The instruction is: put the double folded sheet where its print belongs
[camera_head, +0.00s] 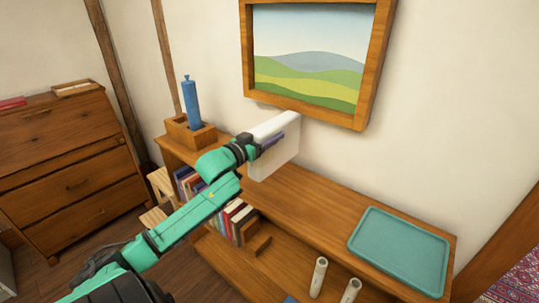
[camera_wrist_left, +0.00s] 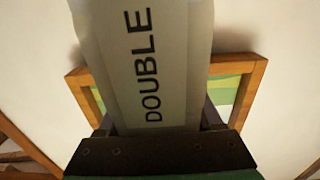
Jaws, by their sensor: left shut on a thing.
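The white folded sheet (camera_head: 273,160) is held upright above the shelf unit, in front of the wall. In the left wrist view the sheet (camera_wrist_left: 145,60) fills the middle and carries the black print "DOUBLE". My left gripper (camera_head: 262,148) is shut on it. The left gripper also shows at the bottom of the left wrist view (camera_wrist_left: 160,135). The sheet appears just clear of the shelf top, though the gap is hard to judge. My right gripper is not in view.
A wooden shelf unit (camera_head: 305,203) holds books, a wooden box (camera_head: 186,133) with a blue bottle (camera_head: 191,104), and a teal tray (camera_head: 400,250). Two pale rolls (camera_head: 319,276) stand lower down. A framed landscape (camera_head: 310,62) hangs above. A chest of drawers (camera_head: 65,165) stands left.

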